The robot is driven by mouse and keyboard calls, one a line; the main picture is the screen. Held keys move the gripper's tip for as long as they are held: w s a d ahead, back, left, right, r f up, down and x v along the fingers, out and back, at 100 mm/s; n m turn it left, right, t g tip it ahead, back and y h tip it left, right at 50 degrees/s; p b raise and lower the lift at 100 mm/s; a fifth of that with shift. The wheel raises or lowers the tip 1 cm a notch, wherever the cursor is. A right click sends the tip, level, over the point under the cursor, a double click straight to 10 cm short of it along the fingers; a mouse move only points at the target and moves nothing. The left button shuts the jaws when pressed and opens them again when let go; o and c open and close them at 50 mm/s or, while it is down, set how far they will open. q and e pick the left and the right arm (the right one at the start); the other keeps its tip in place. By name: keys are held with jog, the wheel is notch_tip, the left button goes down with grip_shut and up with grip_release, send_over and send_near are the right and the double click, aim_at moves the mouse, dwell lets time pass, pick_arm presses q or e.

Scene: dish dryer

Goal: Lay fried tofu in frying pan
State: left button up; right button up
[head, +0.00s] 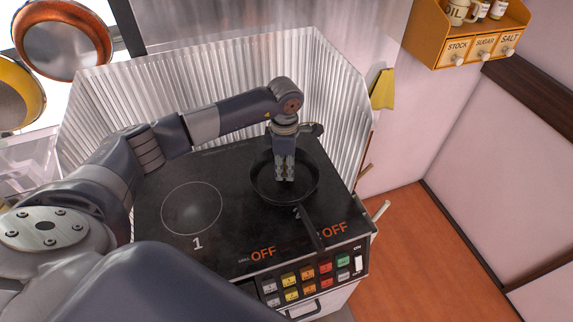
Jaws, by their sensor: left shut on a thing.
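A black frying pan (262,190) sits on the right-hand burner of the black cooktop, its handle pointing toward the front right. My left gripper (284,178) points down over the inside of the pan, near its middle. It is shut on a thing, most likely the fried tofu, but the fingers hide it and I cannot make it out. I cannot tell whether the fingertips touch the pan's floor. No other tofu shows. My right gripper is not in view.
The cooktop (165,180) has an empty left burner marked 1. A corrugated metal splash guard (335,95) stands around its back and sides. Coloured buttons (305,277) line the front. A condiment shelf (440,40) hangs at upper right. Pans (62,42) hang at upper left.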

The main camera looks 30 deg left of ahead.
aim_at(285, 173)
pick_arm(q)
notch_tip(285, 173, down, 2)
jog(key=shift+s+d+f, duration=0.1)
jog(key=shift+f, duration=0.15)
jog(key=shift+a+f, duration=0.2)
jog(key=shift+f, duration=0.05)
jog(key=shift+w+a, duration=0.15)
jog(key=shift+w, duration=0.05)
jog(key=shift+s+d+b, duration=0.15)
jog(key=shift+d+b, duration=0.05)
jog(key=shift+b, duration=0.25)
jog(key=o, duration=1)
jog(key=shift+f, duration=0.1)
jog(key=shift+r+p, duration=0.35)
jog(key=shift+r, duration=0.35)
notch_tip(285, 173, up, 11)
jog(key=shift+r+b, duration=0.1)
jog(key=shift+b, duration=0.95)
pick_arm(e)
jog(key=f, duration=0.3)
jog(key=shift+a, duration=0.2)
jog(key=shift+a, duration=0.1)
